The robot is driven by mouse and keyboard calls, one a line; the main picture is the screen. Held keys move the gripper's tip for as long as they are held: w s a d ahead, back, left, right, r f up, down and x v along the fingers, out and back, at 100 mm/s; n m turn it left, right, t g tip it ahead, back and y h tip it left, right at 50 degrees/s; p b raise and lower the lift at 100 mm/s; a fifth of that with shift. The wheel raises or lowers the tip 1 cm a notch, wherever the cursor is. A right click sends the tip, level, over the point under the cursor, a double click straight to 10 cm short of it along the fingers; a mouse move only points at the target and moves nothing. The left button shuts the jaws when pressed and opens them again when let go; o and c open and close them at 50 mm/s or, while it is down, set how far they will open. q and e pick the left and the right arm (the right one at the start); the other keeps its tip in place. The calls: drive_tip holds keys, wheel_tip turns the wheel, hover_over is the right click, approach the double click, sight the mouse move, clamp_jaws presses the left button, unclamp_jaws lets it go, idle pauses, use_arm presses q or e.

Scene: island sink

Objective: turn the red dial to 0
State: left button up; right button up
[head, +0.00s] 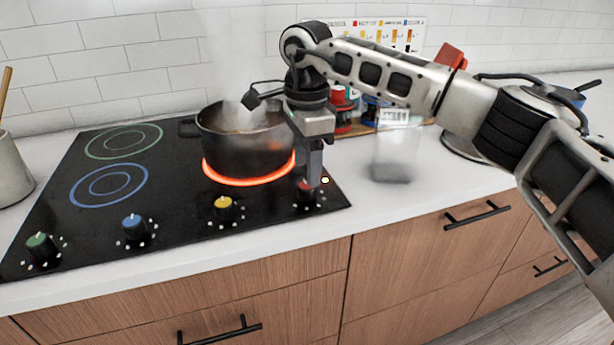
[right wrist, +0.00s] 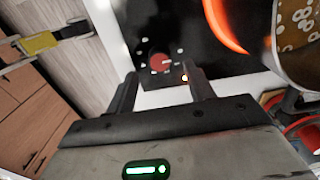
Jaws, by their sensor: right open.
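The red dial (head: 306,194) is at the front right corner of the black stovetop, mostly hidden behind my right gripper in the head view. In the right wrist view the red dial (right wrist: 160,62) shows as a round red knob ringed by white dots. Its pointer setting is too small to read surely. My right gripper (head: 309,180) points down over the dial. In the right wrist view its open fingers (right wrist: 163,78) stand on either side of the dial's line, with the dial just beyond the tips. I cannot tell whether they touch it.
A steaming dark pot (head: 244,145) sits on a glowing red burner (head: 250,181) close behind the gripper. A small light (head: 325,181) glows beside the dial. Yellow (head: 223,209), blue (head: 134,226) and green (head: 41,246) dials line the front. Bare counter (head: 420,183) lies right.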

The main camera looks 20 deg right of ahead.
wheel_tip(320, 180, up, 12)
idle(0.3)
drive_tip(key=shift+s, duration=0.1)
